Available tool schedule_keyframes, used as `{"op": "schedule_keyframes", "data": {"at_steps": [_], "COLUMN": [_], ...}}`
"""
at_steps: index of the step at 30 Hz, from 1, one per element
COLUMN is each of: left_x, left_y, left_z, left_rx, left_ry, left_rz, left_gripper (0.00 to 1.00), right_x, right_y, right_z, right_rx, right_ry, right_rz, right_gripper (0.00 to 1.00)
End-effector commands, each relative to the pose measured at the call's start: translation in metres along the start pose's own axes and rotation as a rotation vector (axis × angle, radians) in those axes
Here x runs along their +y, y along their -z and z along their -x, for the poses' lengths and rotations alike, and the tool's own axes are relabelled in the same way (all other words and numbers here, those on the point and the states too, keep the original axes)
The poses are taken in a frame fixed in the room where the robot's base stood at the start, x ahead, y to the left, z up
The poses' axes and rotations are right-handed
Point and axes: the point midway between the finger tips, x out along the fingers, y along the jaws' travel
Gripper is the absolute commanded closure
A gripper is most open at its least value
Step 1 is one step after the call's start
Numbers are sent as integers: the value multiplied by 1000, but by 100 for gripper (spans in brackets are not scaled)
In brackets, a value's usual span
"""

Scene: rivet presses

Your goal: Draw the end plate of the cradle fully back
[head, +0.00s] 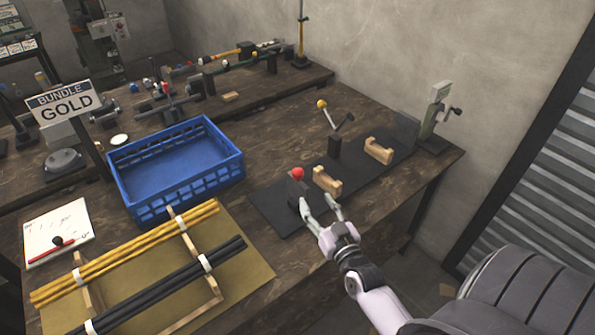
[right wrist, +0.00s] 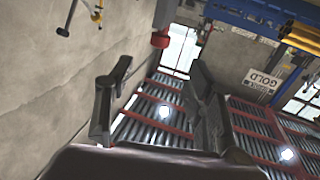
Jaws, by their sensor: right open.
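The cradle has a long dark base (head: 270,207) with two notched wooden blocks, a near one (head: 328,181) and a far one (head: 379,151). At its near left end stands a dark end plate (head: 295,189) with a red knob (head: 298,173) on top. My right gripper (head: 317,202) is open and empty, just in front and to the right of the red knob, apart from it. My left gripper is not in view.
A yellow-knobbed lever (head: 322,104) stands behind the blocks. A device with a crank (head: 437,110) stands at the far right end. A blue crate (head: 160,205) sits left of the cradle. Yellow and black rods (head: 130,262) lie on a wooden rack in front.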

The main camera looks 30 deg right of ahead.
Motion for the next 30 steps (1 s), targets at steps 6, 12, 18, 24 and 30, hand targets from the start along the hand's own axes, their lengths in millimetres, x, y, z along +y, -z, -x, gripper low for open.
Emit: {"op": "schedule_keyframes", "data": {"at_steps": [6, 12, 18, 24, 30], "left_x": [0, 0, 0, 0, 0], "left_y": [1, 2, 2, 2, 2], "left_z": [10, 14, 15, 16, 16], "left_rx": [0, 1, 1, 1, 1], "left_ry": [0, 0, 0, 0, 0], "left_rz": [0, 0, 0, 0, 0], "left_gripper": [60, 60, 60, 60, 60], "right_x": [0, 0, 0, 0, -1], "right_y": [3, 2, 1, 0, 0], "right_z": [-51, -93, -122, -132, -133], "right_rx": [2, 1, -1, -3, -2], "right_ry": [1, 1, 2, 1, 1], "right_rz": [0, 0, 1, 1, 0], "right_gripper": [51, 51, 51, 51, 51]}}
